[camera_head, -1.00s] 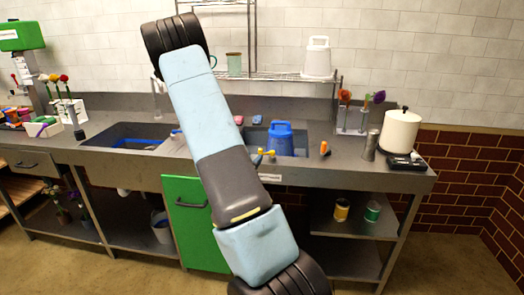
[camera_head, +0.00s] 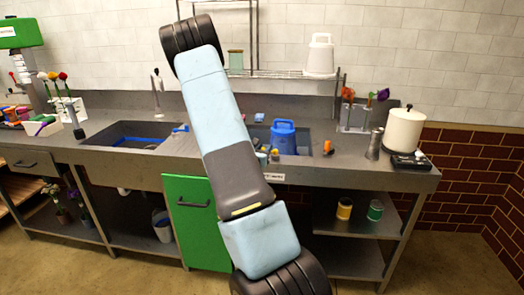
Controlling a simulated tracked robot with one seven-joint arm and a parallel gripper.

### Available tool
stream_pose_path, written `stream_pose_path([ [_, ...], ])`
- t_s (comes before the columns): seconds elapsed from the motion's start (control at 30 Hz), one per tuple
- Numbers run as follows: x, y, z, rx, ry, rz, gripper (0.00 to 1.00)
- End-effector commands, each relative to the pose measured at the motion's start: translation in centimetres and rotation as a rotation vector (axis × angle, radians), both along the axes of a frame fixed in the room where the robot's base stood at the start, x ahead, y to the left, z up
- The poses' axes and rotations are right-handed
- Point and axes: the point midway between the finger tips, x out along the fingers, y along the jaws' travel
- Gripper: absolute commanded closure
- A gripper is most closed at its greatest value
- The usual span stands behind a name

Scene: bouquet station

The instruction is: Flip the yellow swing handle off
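The yellow swing handle is not clearly visible now. My pale blue and dark grey arm crosses the front of the counter where it showed a second ago. Small yellowish and teal parts (camera_head: 274,155) show just right of the arm, at the front of the right sink, too small to read the handle's position. A blue watering can (camera_head: 284,138) stands in that sink. A blue handle (camera_head: 181,129) shows beside the left sink (camera_head: 112,130). My gripper is out of view, hidden behind or beyond my arm.
An orange item (camera_head: 328,147), a metal shaker (camera_head: 375,145) and a white canister (camera_head: 404,130) stand on the right counter.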

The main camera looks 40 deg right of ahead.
Motion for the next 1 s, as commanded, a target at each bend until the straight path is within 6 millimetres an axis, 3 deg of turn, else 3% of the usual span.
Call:
stream_pose_path([
  [0.37,0.0,-0.1,0.0,0.0,0.0,-0.001,1.0],
  [0.43,0.1,1.0,0.0,0.001,0.0,0.004,1.0],
  [0.77,0.2,-0.1,0.0,0.0,0.0,-0.032,1.0],
  [1.0,0.8,-0.4,0.0,-0.001,-0.001,-0.152,1.0],
])
